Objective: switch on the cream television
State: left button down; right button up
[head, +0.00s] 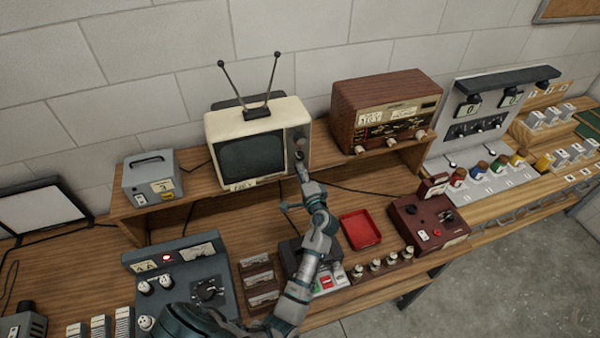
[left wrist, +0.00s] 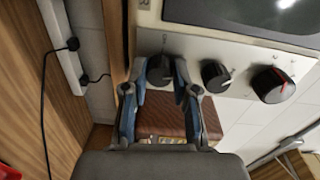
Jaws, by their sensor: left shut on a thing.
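The cream television (head: 214,126) stands on the raised wooden shelf, with a dark screen (head: 252,157) and a two-rod antenna on top. Its control panel on the right side of the screen carries a column of dark knobs. My left gripper (head: 301,168) reaches up to the lowest part of this panel. In the left wrist view my left gripper (left wrist: 163,84) is shut on the end knob (left wrist: 159,66), the one nearest the shelf. A middle black knob (left wrist: 215,74) and a larger knob with a red mark (left wrist: 272,84) sit beside it, untouched. My right gripper is not in view.
A brown wooden radio (head: 385,105) stands right of the television, and a grey box (head: 152,178) left of it. On the lower bench are a grey control unit (head: 180,280), a red tray (head: 360,229) and a dark red box (head: 430,220).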

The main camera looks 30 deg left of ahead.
pick_arm(q)
jog(key=shift+d+f, duration=0.25)
jog(key=shift+f, duration=0.1)
jog(key=c, duration=0.9)
grip_release()
jog(key=v, duration=1.2)
jog(key=shift+w+d+r, duration=0.2)
jog(key=shift+d, duration=0.2)
